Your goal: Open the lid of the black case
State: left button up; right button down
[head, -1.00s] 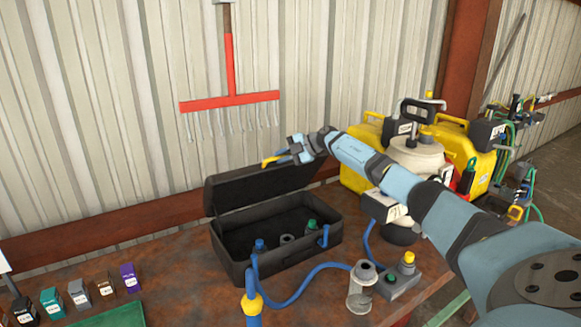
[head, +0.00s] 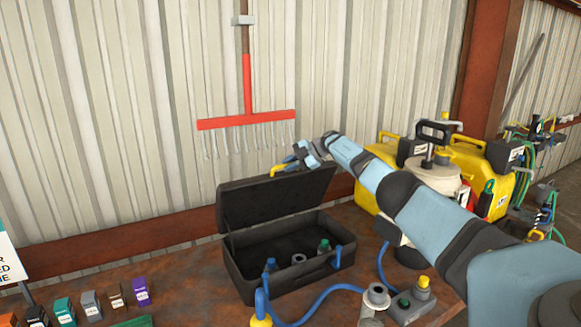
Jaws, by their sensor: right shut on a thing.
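The black case (head: 297,287) sits on the rusty brown table near the wall. Its lid (head: 275,195) stands raised at the back, with its dark inner face toward me. My left gripper is not in view.
Yellow containers (head: 480,172) and a pump sprayer (head: 432,175) stand to the right, behind my right arm. Small coloured boxes (head: 90,303) line the left. A red rake (head: 247,122) hangs on the wall.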

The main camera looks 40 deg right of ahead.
jog(key=c, duration=1.1)
grip_release()
jog(key=shift+s+d, duration=0.1)
jog(key=shift+s+d+r, duration=0.15)
jog(key=shift+s+d, duration=0.05)
jog(key=shift+d, duration=0.05)
jog(key=b+v, duration=0.2)
jog(key=v, duration=1.1)
jog(key=shift+r, duration=0.15)
